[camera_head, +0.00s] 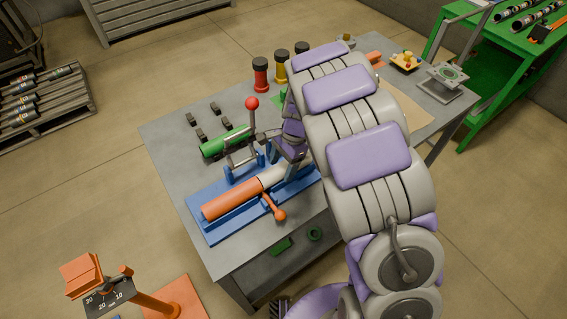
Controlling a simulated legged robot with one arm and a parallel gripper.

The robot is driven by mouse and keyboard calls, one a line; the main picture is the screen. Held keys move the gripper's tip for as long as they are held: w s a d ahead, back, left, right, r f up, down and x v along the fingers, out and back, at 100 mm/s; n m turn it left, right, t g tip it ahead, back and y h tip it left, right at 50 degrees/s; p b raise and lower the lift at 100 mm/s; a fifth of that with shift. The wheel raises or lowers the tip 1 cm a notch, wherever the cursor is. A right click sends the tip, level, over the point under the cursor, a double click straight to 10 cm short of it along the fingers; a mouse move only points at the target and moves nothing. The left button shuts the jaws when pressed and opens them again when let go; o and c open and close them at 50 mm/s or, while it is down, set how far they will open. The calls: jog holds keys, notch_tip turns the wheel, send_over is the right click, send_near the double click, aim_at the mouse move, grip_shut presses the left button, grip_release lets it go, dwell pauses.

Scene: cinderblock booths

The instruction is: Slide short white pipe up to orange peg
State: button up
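A short white pipe (272,176) lies in the blue fixture (203,226) on the grey workbench. Its left end meets or nearly meets a thick orange cylinder (230,199) in the same fixture; I cannot tell if there is a gap. An orange peg-like handle with a round knob (280,215) sticks out toward the front near that joint. My gripper (283,158) is just behind and above the white pipe's right part. My arm covers the fixture's right end. Whether the fingers are open or touch the pipe is not clear.
A lever with a red ball (251,103) stands upright behind the fixture, near a green cylinder (227,142). Red (261,75) and yellow (281,68) black-capped cylinders stand farther back. The bench's left part is mostly clear.

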jog(key=shift+w+d+r, duration=0.15)
jog(key=shift+d, duration=0.3)
jog(key=c, duration=0.5)
jog(key=shift+a, duration=0.1)
jog(key=shift+c, duration=1.2)
jog(key=o, duration=1)
jog(key=shift+c, duration=0.2)
jog(key=o, duration=0.3)
jog(key=shift+w+d, duration=0.1)
jog(key=shift+d, duration=0.2)
